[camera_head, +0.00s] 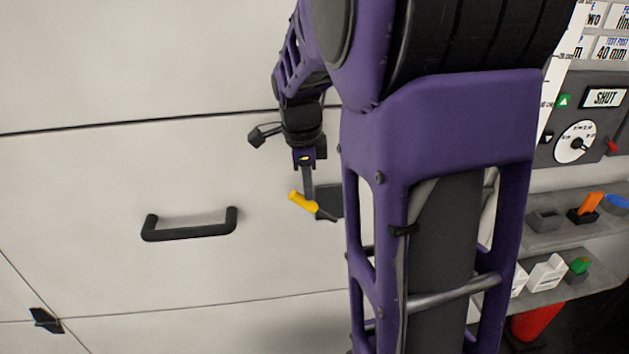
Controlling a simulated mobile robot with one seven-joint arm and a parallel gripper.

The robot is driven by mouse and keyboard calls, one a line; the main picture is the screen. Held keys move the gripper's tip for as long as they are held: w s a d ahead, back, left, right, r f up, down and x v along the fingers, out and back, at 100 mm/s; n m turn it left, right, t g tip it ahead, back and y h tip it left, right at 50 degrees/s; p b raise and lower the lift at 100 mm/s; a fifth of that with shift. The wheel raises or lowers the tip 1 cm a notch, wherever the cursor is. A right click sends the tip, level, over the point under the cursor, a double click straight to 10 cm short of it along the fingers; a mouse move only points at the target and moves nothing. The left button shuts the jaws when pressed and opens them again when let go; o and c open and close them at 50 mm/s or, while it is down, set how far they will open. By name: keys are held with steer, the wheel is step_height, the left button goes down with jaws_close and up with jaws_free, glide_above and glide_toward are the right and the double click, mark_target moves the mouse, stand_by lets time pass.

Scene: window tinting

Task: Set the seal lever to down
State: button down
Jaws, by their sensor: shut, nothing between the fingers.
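A lever with a yellow grip (303,201) sits on a dark plate (330,198) on the pale panel, and I take it for the seal lever. Its grip points left and slightly up, and its dark stem runs down to the right. No label on it can be read. My gripper (308,194) is shut and empty, with its fingertips right at the upper side of the yellow grip. I cannot tell whether they touch it. My arm hides the panel to the right of the plate.
A black handle (190,232) sticks out of the panel to the left. At the right are a box with a dial (575,143), a "SHUT" sign (605,97), a red lever (612,147) and shelves (560,236) with small blocks. The panel between handle and lever is clear.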

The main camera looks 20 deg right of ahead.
mark_target(289, 196)
steer(key=a+f+h+b, duration=0.1)
steer(key=w+a+f+h+b, duration=0.1)
steer(key=a+h, duration=0.1)
steer(key=shift+f+g, duration=0.35)
steer(key=shift+g, duration=0.05)
steer(key=shift+a+f+b, duration=0.2)
steer(key=shift+f+b, duration=0.05)
steer(key=shift+b, duration=0.35)
steer(key=shift+a+f, duration=0.1)
